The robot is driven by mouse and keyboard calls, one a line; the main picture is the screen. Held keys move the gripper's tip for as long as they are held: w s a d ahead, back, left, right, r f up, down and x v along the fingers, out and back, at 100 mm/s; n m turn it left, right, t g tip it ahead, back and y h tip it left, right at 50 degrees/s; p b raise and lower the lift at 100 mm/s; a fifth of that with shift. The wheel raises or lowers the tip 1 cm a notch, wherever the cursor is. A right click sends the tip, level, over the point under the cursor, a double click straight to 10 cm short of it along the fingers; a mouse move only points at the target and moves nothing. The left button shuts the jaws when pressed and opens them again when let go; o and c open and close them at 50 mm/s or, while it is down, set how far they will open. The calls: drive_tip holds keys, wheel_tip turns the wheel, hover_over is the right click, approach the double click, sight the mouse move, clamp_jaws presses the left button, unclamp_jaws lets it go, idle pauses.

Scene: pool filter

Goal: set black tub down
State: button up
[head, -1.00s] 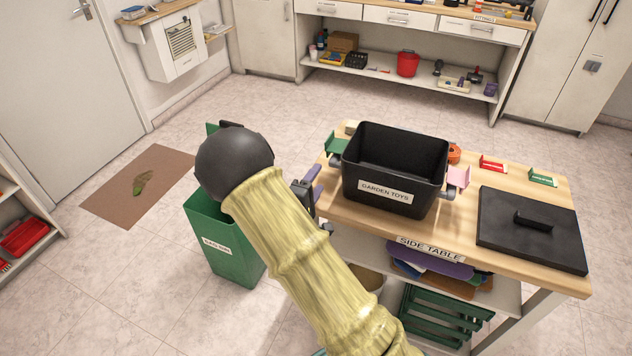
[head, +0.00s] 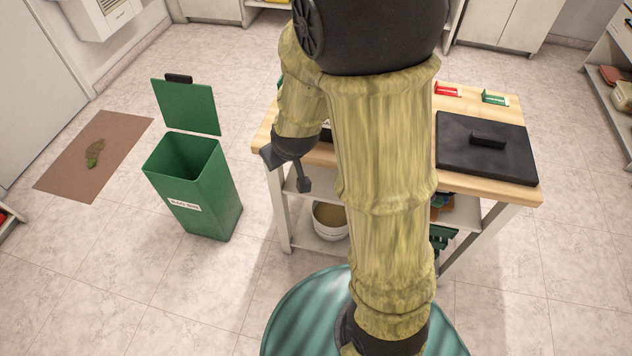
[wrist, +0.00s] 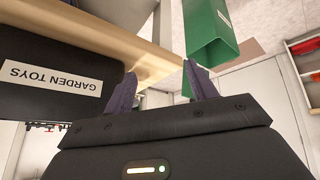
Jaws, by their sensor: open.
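The black tub (wrist: 50,84), with its white "GARDEN TOYS" label, fills the left of the wrist view, which is upside down. It appears to stand upright on the wooden side table (wrist: 110,28). In the head view my arm hides nearly all of the tub. The side table (head: 525,193) shows on both sides of my arm there. My gripper (wrist: 162,90) is open, its two purple fingers spread with nothing between them. It is beside the tub's labelled side, apart from the tub as far as I can tell. In the head view the gripper is small and partly hidden.
A flat black lid (head: 485,150) with a handle lies on the table's right part. Red (head: 447,90) and green (head: 495,98) small items stand behind it. A green bin (head: 195,185) with a raised lid stands on the floor to the left. A bucket (head: 330,220) sits on the lower shelf.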

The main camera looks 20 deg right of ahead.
drive_tip(key=s+d+r+m+g, duration=0.2)
drive_tip(key=s+d+m+g, duration=0.1)
drive_tip(key=s, duration=0.9)
drive_tip(key=shift+g, duration=0.5)
drive_tip(key=shift+d+r, duration=0.1)
drive_tip(key=shift+r, duration=0.1)
drive_tip(key=w+p+v, duration=0.3)
drive_tip(key=p+v, duration=1.1)
drive_tip(key=p, duration=0.1)
drive_tip(key=shift+r, duration=0.55)
